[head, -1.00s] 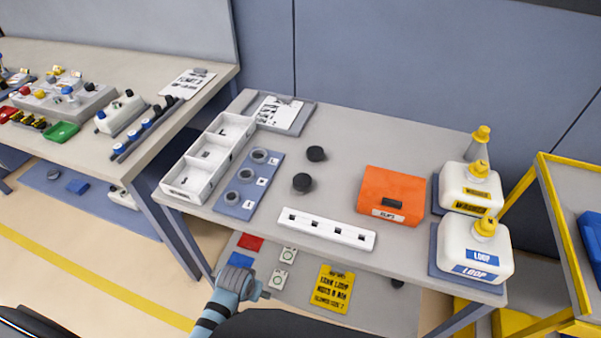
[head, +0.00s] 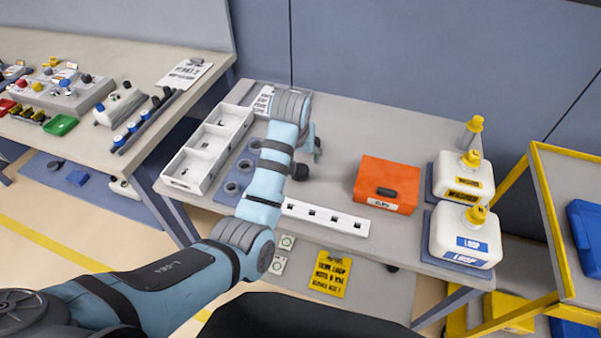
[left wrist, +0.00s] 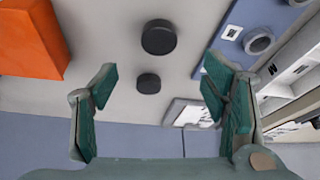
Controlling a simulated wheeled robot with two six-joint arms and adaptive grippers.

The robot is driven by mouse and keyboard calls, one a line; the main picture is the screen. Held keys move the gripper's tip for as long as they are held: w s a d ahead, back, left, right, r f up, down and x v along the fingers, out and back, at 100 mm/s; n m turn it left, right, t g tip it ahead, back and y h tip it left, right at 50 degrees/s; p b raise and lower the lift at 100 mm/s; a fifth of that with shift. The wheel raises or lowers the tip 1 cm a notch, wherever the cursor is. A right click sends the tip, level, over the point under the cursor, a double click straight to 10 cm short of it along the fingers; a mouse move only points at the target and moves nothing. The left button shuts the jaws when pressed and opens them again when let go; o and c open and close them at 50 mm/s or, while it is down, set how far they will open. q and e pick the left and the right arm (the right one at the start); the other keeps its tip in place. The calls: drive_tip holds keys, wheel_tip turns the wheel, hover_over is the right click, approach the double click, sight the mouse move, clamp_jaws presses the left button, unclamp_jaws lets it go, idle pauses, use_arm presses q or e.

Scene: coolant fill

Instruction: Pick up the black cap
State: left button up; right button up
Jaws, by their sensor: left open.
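Two round black caps stand on the grey table. The nearer cap (head: 300,172) shows in the head view just below my left gripper (head: 314,147). In the left wrist view, a larger-looking cap (left wrist: 158,37) is near the top. A smaller-looking cap (left wrist: 148,83) lies below it, between the lines of my fingers. My left gripper (left wrist: 158,76) has its green fingers spread wide with nothing between them, above the table. In the head view my left arm and gripper hide the other cap. My right gripper is in neither view.
An orange box (head: 388,184) stands right of the caps, with two white jugs (head: 465,235) beyond it. A white slotted strip (head: 325,217) lies in front. A blue mat with rings (head: 229,194) and a white divided tray (head: 183,184) are at the left.

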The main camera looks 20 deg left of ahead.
sight(300, 169)
use_arm(q)
drive_tip(key=b+x, duration=0.3)
drive_tip(key=x, duration=0.8)
drive_tip(key=shift+d+f, duration=0.1)
drive_tip(key=c, duration=1)
